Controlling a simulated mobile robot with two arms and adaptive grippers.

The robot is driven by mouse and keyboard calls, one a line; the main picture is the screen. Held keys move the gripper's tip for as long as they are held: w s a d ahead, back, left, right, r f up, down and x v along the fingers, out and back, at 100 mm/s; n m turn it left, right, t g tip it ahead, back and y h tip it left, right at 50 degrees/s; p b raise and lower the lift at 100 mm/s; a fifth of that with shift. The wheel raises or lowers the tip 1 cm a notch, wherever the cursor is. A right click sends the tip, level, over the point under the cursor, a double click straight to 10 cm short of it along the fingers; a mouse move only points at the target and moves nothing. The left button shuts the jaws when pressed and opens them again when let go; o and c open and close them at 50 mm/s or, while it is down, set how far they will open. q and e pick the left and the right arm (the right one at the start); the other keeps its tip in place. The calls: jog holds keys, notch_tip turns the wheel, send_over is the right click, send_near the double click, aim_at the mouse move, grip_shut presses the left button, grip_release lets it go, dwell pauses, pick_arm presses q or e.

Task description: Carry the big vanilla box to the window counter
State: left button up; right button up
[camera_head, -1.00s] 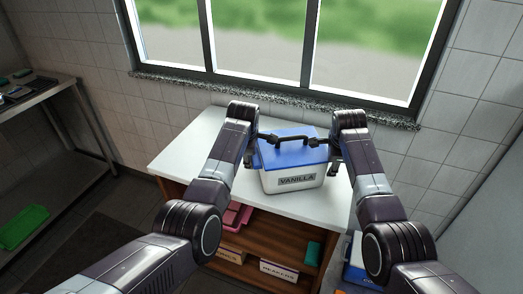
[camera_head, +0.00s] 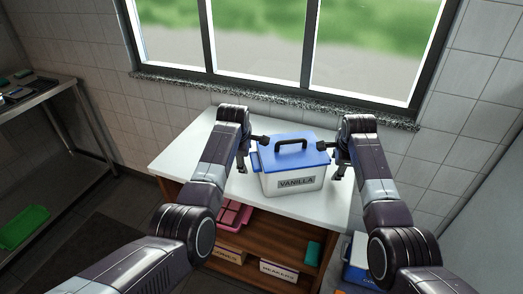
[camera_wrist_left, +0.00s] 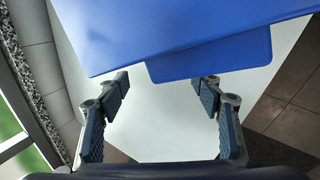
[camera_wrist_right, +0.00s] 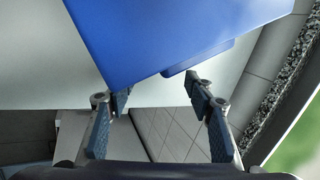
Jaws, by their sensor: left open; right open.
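The big vanilla box (camera_head: 294,183) is white with a blue lid and a dark handle, and it stands upright on the white window counter (camera_head: 205,150). My left gripper (camera_head: 254,154) is open just left of the box, apart from it. My right gripper (camera_head: 332,160) is open close to the box's right side. In the left wrist view the blue lid (camera_wrist_left: 180,35) lies beyond my open fingers (camera_wrist_left: 160,88), with nothing between them. In the right wrist view the lid (camera_wrist_right: 170,35) is also beyond the open, empty fingers (camera_wrist_right: 155,95).
The window (camera_head: 270,45) with its speckled sill (camera_head: 180,84) is behind the counter. Shelves below hold a pink container (camera_head: 235,214) and labelled boxes (camera_head: 279,270). A blue box (camera_head: 354,262) is low at right. A metal rack (camera_head: 60,100) stands at left. The counter's left part is clear.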

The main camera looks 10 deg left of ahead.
pick_arm(q)
jog(key=shift+f, duration=0.1)
pick_arm(e)
jog(key=shift+o, duration=1.1)
pick_arm(q)
jog(key=shift+a, duration=0.1)
pick_arm(e)
jog(key=shift+d, duration=0.1)
jog(key=shift+r, duration=0.15)
pick_arm(q)
jog(key=v, duration=1.2)
pick_arm(e)
jog(key=v, duration=1.1)
jog(key=shift+s+r, duration=0.2)
jog(key=shift+r, duration=0.1)
